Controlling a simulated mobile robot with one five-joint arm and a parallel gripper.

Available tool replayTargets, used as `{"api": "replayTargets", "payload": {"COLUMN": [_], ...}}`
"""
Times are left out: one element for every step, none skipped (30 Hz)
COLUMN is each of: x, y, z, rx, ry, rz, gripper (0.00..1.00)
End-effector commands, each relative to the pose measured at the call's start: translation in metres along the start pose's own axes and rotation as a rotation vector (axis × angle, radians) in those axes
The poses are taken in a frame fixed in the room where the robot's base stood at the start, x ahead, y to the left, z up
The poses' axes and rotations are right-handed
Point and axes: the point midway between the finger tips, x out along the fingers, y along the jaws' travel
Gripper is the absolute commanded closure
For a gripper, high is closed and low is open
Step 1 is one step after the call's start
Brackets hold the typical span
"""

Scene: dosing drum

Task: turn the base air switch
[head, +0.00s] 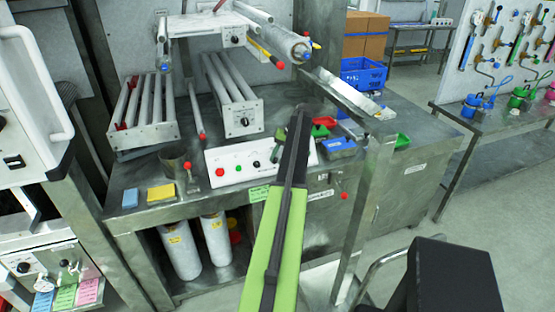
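My green and black arm reaches up from the bottom middle in the head view. My gripper (302,112) is at its dark far end, over the bench; its fingers cannot be made out. A roller unit (238,112) on the bench, left of my gripper, has a black rotary knob (244,121) on its white front plate. A raised roller unit (210,25) above it carries another black knob (235,40). A white control box (232,172) with red, green and black controls stands in front, partly hidden by my arm. No label is readable, so I cannot tell which is the base air switch.
The steel bench (135,198) also holds a roller rack (145,112), a metal cup (175,161), sponges (161,193) and small colored bins (340,148). A steel post (365,205) rises right of my arm. Open floor (490,230) lies at the right.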

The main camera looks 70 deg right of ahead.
Motion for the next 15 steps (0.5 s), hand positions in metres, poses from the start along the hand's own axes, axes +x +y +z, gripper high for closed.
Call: {"api": "replayTargets", "payload": {"x": [0.001,0.001,0.001,0.001,0.0,-0.002,-0.004,-0.007,-0.012,-0.017,-0.021,-0.029,-0.035,-0.041,-0.049], "y": [-0.002,-0.002,-0.002,-0.002,-0.002,-0.003,-0.003,-0.003,-0.003,-0.003,-0.004,-0.004,-0.004,-0.004,-0.004], "z": [-0.001,-0.001,-0.001,-0.001,-0.001,-0.001,-0.001,-0.001,0.0,0.0,0.0,0.0,0.0,0.0,0.0], "rx": [-0.002,-0.002,-0.002,-0.002,-0.002,-0.002,-0.002,-0.002,-0.001,-0.001,-0.001,-0.001,-0.001,-0.001,-0.001], "ry": [0.001,0.001,0.001,0.001,0.001,0.001,0.001,0.001,0.001,0.001,0.001,0.001,0.001,0.001,0.001], "rz": [-0.001,-0.001,-0.001,-0.001,-0.001,-0.001,-0.001,-0.001,-0.001,-0.001,-0.001,-0.001,-0.001,-0.001,-0.001], "gripper": [0.68,0.68,0.68,0.68,0.68,0.68,0.68,0.68,0.68,0.68,0.68,0.68,0.68,0.68,0.68]}}
